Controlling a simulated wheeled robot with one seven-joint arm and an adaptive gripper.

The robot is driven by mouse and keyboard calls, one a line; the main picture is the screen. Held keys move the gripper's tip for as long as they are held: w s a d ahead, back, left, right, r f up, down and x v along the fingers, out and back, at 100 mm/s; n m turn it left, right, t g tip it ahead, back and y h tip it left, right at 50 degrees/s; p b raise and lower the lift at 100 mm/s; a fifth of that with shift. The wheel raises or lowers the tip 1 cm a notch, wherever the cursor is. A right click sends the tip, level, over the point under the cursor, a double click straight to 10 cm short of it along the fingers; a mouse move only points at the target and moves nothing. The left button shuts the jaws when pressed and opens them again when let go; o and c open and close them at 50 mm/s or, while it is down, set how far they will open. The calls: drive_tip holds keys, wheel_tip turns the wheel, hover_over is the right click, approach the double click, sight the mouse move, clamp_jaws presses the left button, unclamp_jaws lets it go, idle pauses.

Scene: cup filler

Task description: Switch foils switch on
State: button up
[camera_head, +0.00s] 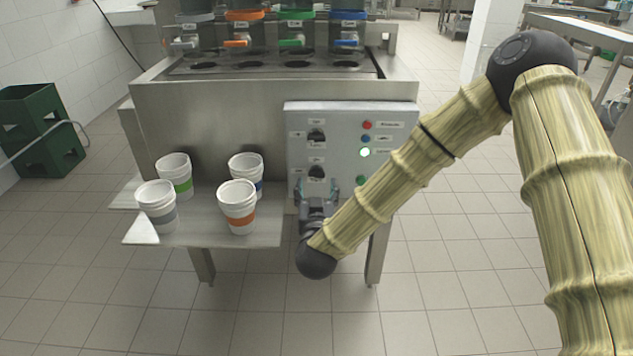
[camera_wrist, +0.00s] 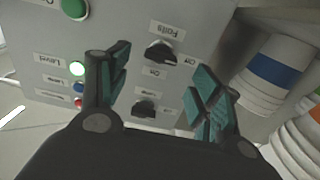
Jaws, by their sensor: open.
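The control panel (camera_head: 340,125) has two dark rotary switches, one above the other. The lower switch (camera_head: 316,172) is the one beside the "Foils" label (camera_wrist: 162,30) in the wrist view, where the panel appears upside down. There the foils switch (camera_wrist: 160,54) is a black knob, and its exact setting is hard to tell. The upper switch (camera_head: 316,136) also shows in the wrist view (camera_wrist: 144,108). My gripper (camera_head: 316,192) is just in front of the panel at the lower switch. In the wrist view its open fingers (camera_wrist: 160,68) straddle the foils switch, apart from it.
Red, blue and green lamps line the panel's right; one green lamp (camera_head: 365,152) is lit. Stacked cups (camera_head: 238,205) stand on a metal shelf (camera_head: 190,240) left of my gripper. Dispensers with coloured levers (camera_head: 290,42) are above. The floor in front is clear.

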sight(316, 177)
drive_tip(key=shift+w, duration=2.45)
drive_tip(key=c, duration=1)
